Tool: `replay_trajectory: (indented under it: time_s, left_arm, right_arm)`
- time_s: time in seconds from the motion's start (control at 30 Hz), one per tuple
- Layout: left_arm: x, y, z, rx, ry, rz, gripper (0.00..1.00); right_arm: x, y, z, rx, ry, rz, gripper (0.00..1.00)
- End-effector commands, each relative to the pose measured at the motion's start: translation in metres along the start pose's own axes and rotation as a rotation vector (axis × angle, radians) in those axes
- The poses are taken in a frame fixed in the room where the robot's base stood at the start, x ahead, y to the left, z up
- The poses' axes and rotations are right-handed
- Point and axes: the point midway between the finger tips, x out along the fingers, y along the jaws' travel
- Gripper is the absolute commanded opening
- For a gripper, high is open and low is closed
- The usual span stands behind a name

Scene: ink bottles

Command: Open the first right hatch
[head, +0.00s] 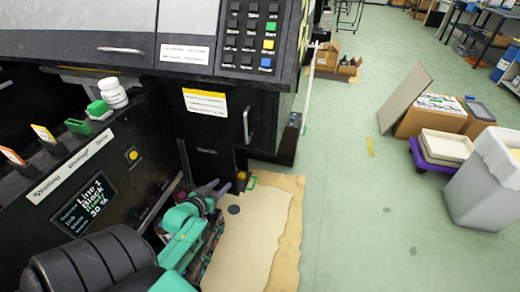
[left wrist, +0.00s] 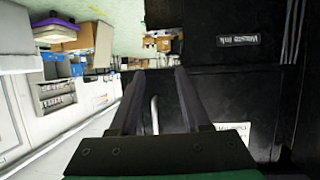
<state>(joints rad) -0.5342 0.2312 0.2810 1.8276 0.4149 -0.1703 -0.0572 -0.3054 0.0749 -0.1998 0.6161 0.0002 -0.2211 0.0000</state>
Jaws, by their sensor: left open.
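The machine's right front has a dark hatch (head: 210,128) with a white and yellow label and an upright bar handle (head: 246,125) near its right edge. The hatch looks shut. My left gripper (head: 216,187) is open and empty, low in front of the machine, below the hatch handle. In the left wrist view my left gripper (left wrist: 160,72) has its fingers apart, and a pale bar handle (left wrist: 155,115) shows between them in the picture. I cannot tell how far the handle is from the fingers. My right gripper is not in view.
A white bottle (head: 112,92) stands on the open ink bay's ledge at left. Brown cardboard (head: 284,215) lies on the floor below my left gripper. A grey bin (head: 483,182) and boxes (head: 430,118) stand at right.

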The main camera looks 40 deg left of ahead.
Motion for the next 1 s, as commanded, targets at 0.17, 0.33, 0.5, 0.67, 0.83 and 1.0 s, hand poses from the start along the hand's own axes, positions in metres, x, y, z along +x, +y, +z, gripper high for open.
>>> replay_trajectory:
  time_s: [0.17, 0.33, 0.5, 0.67, 0.83, 1.0]
  left_arm:
    - [-0.022, 0.003, -0.108, 0.019, 0.322, 0.044, 0.47]
    - [-0.028, 0.009, -0.143, 0.024, 0.385, 0.06, 0.47]
    - [0.003, 0.011, -0.156, 0.023, 0.385, 0.059, 0.47]
    - [0.042, 0.014, -0.171, 0.023, 0.384, 0.06, 0.47]
    - [0.08, 0.016, -0.185, 0.024, 0.382, 0.059, 0.47]
    - [0.099, 0.017, -0.191, 0.026, 0.379, 0.059, 0.47]
  right_arm:
    - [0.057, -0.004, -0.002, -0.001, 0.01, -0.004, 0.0]
    - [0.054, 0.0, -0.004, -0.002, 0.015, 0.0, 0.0]
    - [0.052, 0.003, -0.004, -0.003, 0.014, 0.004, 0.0]
    - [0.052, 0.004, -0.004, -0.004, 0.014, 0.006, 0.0]
    - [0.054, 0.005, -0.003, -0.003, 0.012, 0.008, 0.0]
    - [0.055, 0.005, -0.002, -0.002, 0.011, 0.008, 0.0]
